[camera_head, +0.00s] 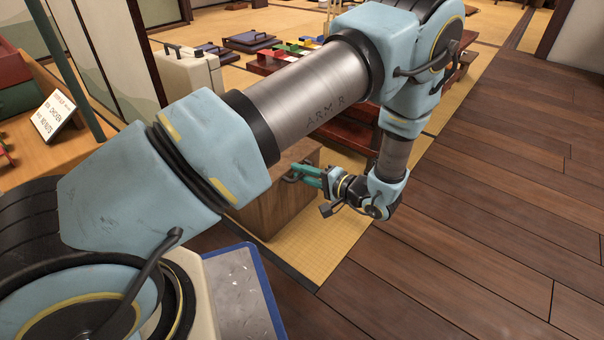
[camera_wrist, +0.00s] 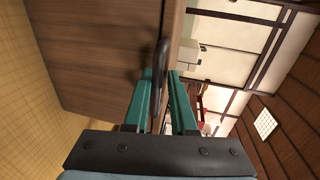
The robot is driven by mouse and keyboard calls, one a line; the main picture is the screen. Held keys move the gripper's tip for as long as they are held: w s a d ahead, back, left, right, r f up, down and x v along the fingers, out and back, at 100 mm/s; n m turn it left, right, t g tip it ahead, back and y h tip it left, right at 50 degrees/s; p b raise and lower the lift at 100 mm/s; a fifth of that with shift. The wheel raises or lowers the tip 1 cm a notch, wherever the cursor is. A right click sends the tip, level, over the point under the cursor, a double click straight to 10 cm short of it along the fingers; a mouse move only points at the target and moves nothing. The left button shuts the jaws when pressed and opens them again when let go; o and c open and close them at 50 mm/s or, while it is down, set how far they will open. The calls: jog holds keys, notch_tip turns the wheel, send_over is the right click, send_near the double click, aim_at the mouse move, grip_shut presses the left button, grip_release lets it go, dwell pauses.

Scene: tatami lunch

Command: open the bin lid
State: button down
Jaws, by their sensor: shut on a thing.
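The bin (camera_head: 268,208) is a brown wooden box on the tatami, partly hidden behind my arm in the head view. Its wooden side also fills the upper left of the wrist view (camera_wrist: 95,55). A dark curved handle (camera_wrist: 161,62) stands out near the bin's edge. My gripper (camera_head: 304,172) has green fingers and reaches the handle from the right. In the wrist view my gripper (camera_wrist: 161,80) has its fingers on either side of the handle's near end, shut on it. The lid looks closed, but my arm hides part of the top.
A cream case (camera_head: 188,78) stands behind my arm at the upper left. A low reddish table (camera_head: 345,130) stands behind the bin. A wooden counter with a sign (camera_head: 54,116) is at the left. The plank floor (camera_head: 470,230) at the right is clear.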

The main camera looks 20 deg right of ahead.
jog(key=shift+s+f, duration=0.2)
jog(key=shift+f, duration=0.05)
jog(key=shift+d+r+p, duration=0.1)
jog(key=shift+r+p, duration=0.8)
jog(key=shift+p, duration=0.1)
jog(key=w+a+r+g+h+p, duration=0.2)
jog(key=w+r+g+p, duration=0.15)
jog(key=r+p, duration=0.5)
jog(key=w+a+r+g+h+p, duration=0.15)
jog(key=w+r+p, duration=0.25)
jog(key=r+p, duration=0.45)
jog(key=w+a+r+g+h+p, duration=0.1)
jog(key=w+a+r+g+p, duration=0.2)
jog(key=r+p, duration=0.55)
jog(key=w+a+r+g+p, duration=0.1)
jog(key=w+a+r+p, duration=0.1)
jog(key=w+a+p, duration=0.2)
jog(key=w+a+r+g+h+p, duration=0.1)
jog(key=w+a+p, duration=0.3)
jog(key=w, duration=0.7)
jog(key=w+a+r+g+h+p, duration=0.1)
jog(key=w+a+r+g+p, duration=0.1)
jog(key=w+p, duration=0.4)
jog(key=shift+w+a+r+g, duration=0.3)
jog(key=shift+w+a+r, duration=0.4)
jog(key=shift+a+r, duration=0.15)
jog(key=shift+h, duration=0.25)
